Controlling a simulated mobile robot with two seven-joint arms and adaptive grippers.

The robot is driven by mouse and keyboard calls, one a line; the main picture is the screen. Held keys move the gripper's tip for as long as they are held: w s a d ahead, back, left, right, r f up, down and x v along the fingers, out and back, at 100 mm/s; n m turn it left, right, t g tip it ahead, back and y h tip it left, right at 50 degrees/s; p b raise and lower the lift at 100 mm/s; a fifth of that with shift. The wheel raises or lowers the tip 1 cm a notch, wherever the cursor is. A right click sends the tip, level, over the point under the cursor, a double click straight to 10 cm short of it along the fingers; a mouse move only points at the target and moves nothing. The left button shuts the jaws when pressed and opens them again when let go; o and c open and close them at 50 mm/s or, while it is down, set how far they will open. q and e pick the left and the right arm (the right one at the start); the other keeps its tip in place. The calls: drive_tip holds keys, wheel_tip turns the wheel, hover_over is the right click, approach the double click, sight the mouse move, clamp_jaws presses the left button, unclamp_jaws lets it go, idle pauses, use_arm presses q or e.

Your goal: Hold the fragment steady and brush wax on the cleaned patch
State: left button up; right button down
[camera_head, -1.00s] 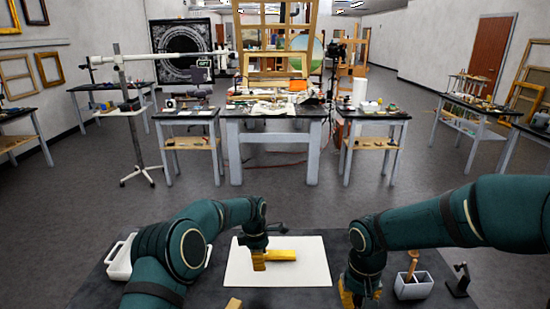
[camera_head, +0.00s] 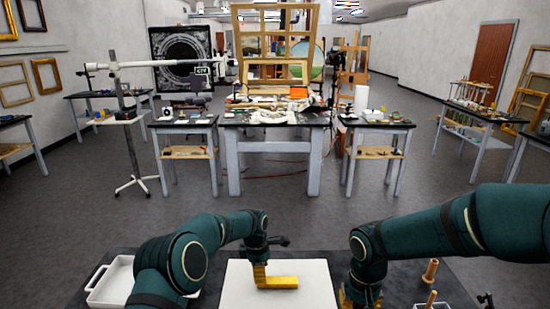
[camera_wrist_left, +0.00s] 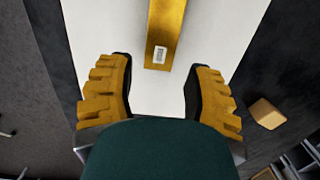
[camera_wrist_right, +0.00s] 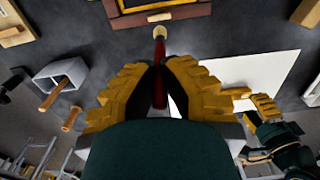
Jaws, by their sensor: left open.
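The gilt fragment (camera_head: 283,282), a gold bar, lies on a white board (camera_head: 312,297). In the left wrist view the fragment (camera_wrist_left: 167,25) has a small pale patch with dark marks near its close end. My left gripper (camera_head: 260,281) is at the fragment's left end in the head view. In the left wrist view its fingers (camera_wrist_left: 157,82) are spread wide, with the fragment's end ahead of the gap and not gripped. My right gripper (camera_wrist_right: 160,75) is shut on a red-handled brush with a pale tip (camera_wrist_right: 160,33). The brush is not visible in the head view.
A white tray (camera_head: 112,287) stands left of the board. Wooden-handled tools (camera_head: 430,271) stand at the right, in a grey holder (camera_wrist_right: 56,70). A small wooden block (camera_wrist_left: 267,113) lies beside the board. A dark gilt-edged frame (camera_wrist_right: 160,14) shows in the right wrist view.

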use_arm(q)
drive_tip(key=f+b, duration=0.2)
drive_tip(key=f, duration=0.1)
drive_tip(key=f+b, duration=0.1)
drive_tip(key=f, duration=0.1)
drive_tip(key=shift+d+f, duration=0.1)
drive_tip(key=shift+d, duration=0.15)
use_arm(e)
wheel_tip(320, 180, down, 3)
drive_tip(key=shift+f, duration=0.2)
use_arm(q)
drive_tip(key=shift+c, duration=0.3)
drive_tip(key=c, duration=0.7)
drive_tip(key=shift+o, duration=0.2)
